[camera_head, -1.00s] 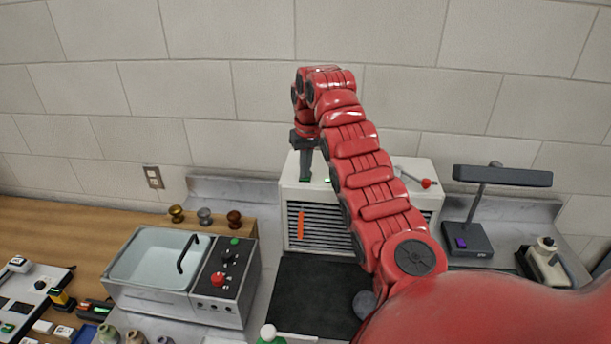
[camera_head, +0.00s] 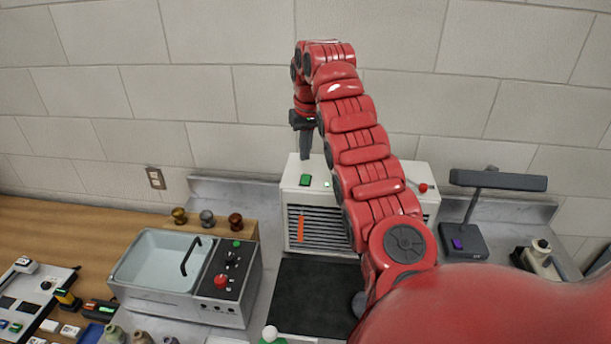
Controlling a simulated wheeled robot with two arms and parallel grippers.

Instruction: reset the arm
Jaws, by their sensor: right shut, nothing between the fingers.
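My right arm, red and segmented, comes in from the lower right and reaches up over the white vented box (camera_head: 297,209). My right gripper (camera_head: 305,156) points down just above the top of that box, near a green button (camera_head: 305,180). Its dark fingers are together with nothing between them. A small gap seems to show between the fingertips and the button. My left gripper is not in view. An orange strip (camera_head: 300,229) hangs on the box's front grille.
A basin unit with a control panel (camera_head: 227,268) stands left of the box. Three knobs (camera_head: 207,218) sit behind it. A black mat (camera_head: 305,296) lies in front of the box. A dark lamp (camera_head: 466,237) stands to the right. The wall is close behind.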

